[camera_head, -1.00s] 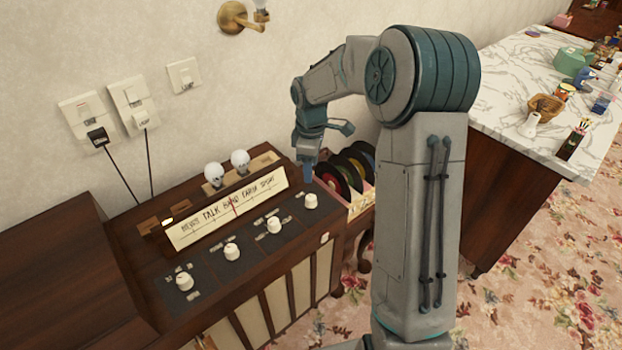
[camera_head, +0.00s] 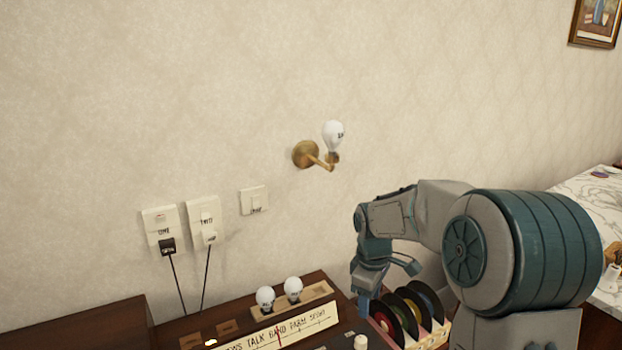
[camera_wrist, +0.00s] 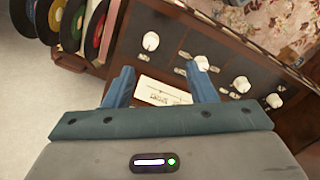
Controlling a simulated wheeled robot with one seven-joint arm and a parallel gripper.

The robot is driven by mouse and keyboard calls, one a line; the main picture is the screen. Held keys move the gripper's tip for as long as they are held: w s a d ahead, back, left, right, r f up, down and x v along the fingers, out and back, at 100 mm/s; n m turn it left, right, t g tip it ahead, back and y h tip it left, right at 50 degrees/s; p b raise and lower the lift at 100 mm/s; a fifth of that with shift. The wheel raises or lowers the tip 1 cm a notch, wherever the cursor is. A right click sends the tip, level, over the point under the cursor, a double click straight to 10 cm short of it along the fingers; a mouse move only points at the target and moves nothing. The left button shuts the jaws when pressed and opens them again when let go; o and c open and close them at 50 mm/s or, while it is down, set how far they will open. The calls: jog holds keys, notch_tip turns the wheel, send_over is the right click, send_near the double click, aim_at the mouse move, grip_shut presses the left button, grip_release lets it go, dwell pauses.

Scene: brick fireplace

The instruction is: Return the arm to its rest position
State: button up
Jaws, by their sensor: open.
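My gripper (camera_head: 376,290) hangs beside the right end of the wooden radio cabinet (camera_head: 160,327), with my arm bent above it. In the wrist view my gripper (camera_wrist: 162,88) has its two blue fingers spread apart, with nothing between them. Beyond the fingers lie the radio's white dial panel (camera_wrist: 160,92) and several white knobs. The fingers appear apart from the radio.
A rack of records (camera_head: 408,315) stands close to my gripper. Two bulbs (camera_head: 279,294) sit on the radio. A brass wall lamp (camera_head: 306,154) with a bulb, switches (camera_head: 160,226) and plugs are on the wall. A marble-topped counter (camera_head: 598,205) is at right.

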jog(key=s+r+m+t+p, duration=0.1)
jog(key=s+r+m, duration=0.4)
jog(key=s, duration=0.6)
jog(key=s+r+m+t+p, duration=0.1)
jog(key=s+r+m+p, duration=0.2)
jog(key=s, duration=0.9)
notch_tip(320, 180, up, 2)
jog(key=m, duration=0.3)
jog(key=shift+s+p, duration=0.25)
jog(key=shift+p, duration=0.15)
jog(key=shift+d+r, duration=0.1)
jog(key=c, duration=0.3)
